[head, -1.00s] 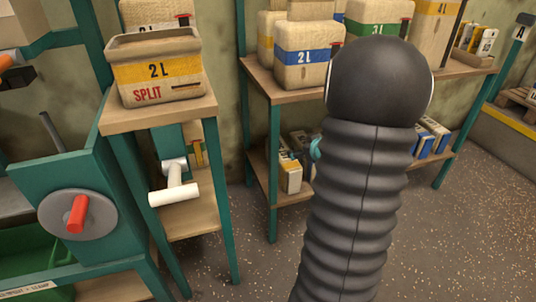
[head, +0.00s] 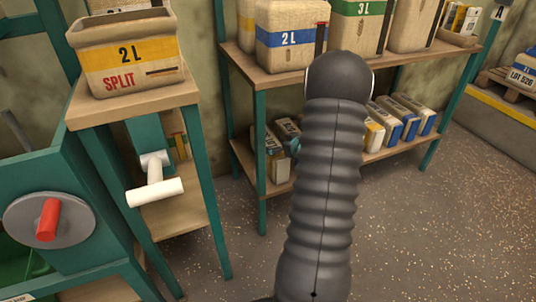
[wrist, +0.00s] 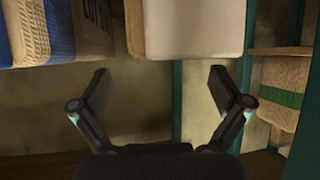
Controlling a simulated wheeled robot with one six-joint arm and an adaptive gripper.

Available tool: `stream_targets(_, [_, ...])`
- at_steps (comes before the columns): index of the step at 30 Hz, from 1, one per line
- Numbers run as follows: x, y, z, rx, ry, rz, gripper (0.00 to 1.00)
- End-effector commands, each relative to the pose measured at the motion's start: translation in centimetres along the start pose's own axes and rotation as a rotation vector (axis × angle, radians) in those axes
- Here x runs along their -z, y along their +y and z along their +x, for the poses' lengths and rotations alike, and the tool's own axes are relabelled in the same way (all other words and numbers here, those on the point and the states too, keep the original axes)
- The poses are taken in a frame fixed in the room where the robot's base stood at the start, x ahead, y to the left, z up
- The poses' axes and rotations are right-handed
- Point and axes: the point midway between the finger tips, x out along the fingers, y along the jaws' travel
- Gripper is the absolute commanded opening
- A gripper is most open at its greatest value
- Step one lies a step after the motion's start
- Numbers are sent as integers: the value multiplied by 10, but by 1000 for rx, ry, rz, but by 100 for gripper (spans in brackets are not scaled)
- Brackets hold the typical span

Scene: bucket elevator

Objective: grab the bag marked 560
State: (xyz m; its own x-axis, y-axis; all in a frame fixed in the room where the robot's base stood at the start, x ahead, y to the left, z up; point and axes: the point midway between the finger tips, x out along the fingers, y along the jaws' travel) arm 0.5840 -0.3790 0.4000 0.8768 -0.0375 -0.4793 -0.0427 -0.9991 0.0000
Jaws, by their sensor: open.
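No marking 560 can be read in either view. Several small bags (head: 404,117) with blue or yellow parts stand on the lower shelf of the rack, their marks too small to read. In the wrist view, my gripper (wrist: 160,88) is open with nothing between its fingers. A pale block-shaped thing (wrist: 195,28) is just beyond the fingertips, apart from them. In the head view my arm hides most of the gripper.
The rack's upper shelf (head: 262,75) holds large bags, including a 2L bag (head: 288,40) and a 3L bag (head: 357,20). A SPLIT bin (head: 130,60) stands on a side stand. A LOT 526 bag (head: 524,72) lies far right. Floor at right is clear.

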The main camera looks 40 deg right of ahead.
Motion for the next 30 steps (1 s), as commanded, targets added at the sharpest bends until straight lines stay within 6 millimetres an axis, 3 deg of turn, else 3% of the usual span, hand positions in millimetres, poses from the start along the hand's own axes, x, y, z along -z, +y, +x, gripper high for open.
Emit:
stream_targets(13, [-1,-1,49,4,0,-3,100])
stream_targets(23, [0,-1,55,3,0,-1,100])
stream_targets(30, [0,-1,55,3,0,-1,42])
